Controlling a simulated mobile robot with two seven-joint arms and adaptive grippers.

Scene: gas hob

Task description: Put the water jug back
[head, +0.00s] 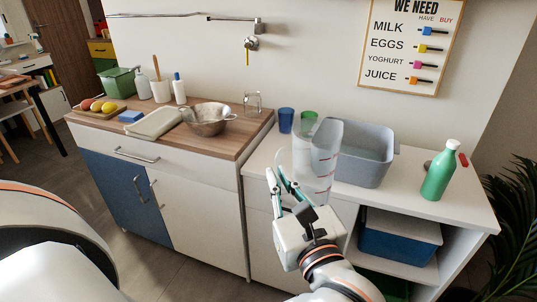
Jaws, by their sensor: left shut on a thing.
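The water jug (325,155) is tall and clear with red marks on its side. It shows upright or nearly so in the middle of the head view, in front of the grey basin. The fingers partly hide the jug's lower left side. The jug's base overlaps the front edge of the white counter (403,207), and I cannot tell whether it touches the counter.
A grey basin (365,168) stands right behind the jug. Blue (286,120) and green (308,122) cups are behind it. A green bottle (439,172) stands at right. A metal colander (208,122) and a glass (252,103) are on the wooden worktop. White counter is clear between basin and bottle.

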